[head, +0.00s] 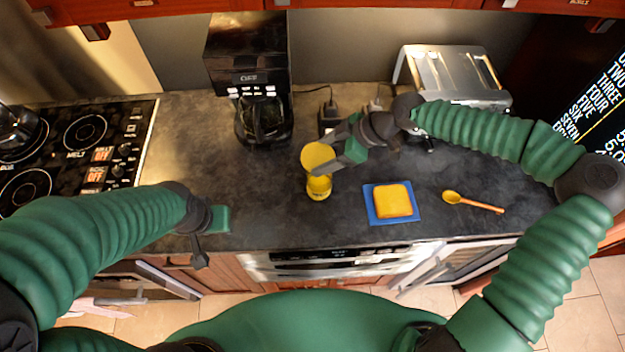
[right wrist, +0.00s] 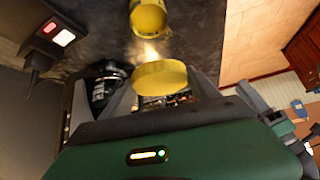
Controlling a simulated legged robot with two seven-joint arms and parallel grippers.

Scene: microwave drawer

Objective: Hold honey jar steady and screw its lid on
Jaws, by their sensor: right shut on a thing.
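The honey jar (head: 319,188) is a small yellow jar standing on the dark counter, and it also shows at the top of the right wrist view (right wrist: 148,18). My right gripper (head: 338,152) is shut on the round yellow lid (head: 316,155), which also shows between its fingers in the right wrist view (right wrist: 160,75). The lid is over the jar in the head view and looks tilted. In the right wrist view lid and jar appear apart. My left gripper (head: 218,222) is left of the jar, near the counter's front edge, away from it; its finger opening is unclear.
A blue mat (head: 370,214) with a yellow bread slice (head: 393,201) lies right of the jar, with a wooden spoon (head: 475,202) beyond. A coffee maker (head: 248,65) and a metal toaster (head: 455,72) stand behind. A stove (head: 75,150) is at left. Counter between left gripper and jar is clear.

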